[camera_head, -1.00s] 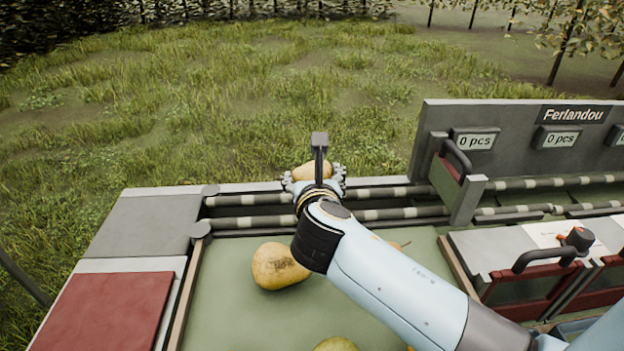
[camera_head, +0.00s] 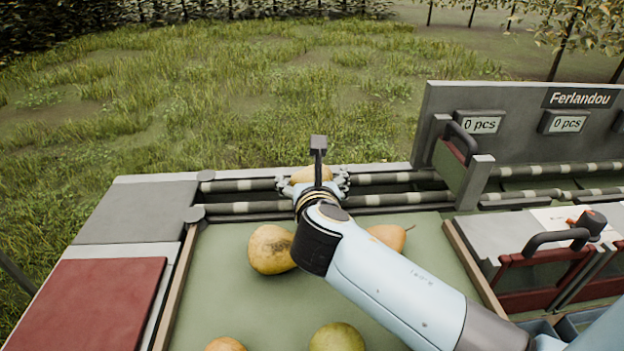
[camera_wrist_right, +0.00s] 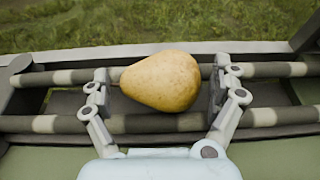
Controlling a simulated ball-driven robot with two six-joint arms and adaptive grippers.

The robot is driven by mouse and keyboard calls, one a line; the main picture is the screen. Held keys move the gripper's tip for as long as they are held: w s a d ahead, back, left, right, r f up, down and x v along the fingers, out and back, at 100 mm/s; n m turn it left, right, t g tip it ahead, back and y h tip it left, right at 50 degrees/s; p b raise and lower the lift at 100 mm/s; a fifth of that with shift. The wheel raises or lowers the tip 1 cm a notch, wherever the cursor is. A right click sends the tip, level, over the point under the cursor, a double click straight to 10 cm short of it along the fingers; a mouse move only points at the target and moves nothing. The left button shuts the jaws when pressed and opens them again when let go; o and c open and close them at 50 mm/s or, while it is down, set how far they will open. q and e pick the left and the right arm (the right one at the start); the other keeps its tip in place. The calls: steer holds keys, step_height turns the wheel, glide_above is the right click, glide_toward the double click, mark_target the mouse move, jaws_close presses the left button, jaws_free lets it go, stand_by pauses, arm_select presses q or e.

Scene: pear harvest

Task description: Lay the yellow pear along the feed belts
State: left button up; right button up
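The yellow pear (camera_head: 311,174) is at the two feed belts (camera_head: 385,189), partly behind my right gripper (camera_head: 313,182). In the right wrist view the pear (camera_wrist_right: 163,82) lies over the belts, its narrower end toward the left and its round end toward the right. The right gripper's fingers (camera_wrist_right: 160,88) stand on either side of it, with a small gap visible on both sides. The fingers look open around the pear. Whether its underside rests fully on both belts is hidden. My left gripper is not in view.
Several other pears lie on the green tray (camera_head: 215,290), one of them yellow (camera_head: 271,250). A grey gate with a handle (camera_head: 462,165) stands across the belts to the right, below a panel with "0 pcs" counters (camera_head: 479,125). A red pad (camera_head: 95,305) is at left.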

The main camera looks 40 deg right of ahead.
step_height(320, 180, up, 10)
stand_by(0.7)
stand_by(0.5)
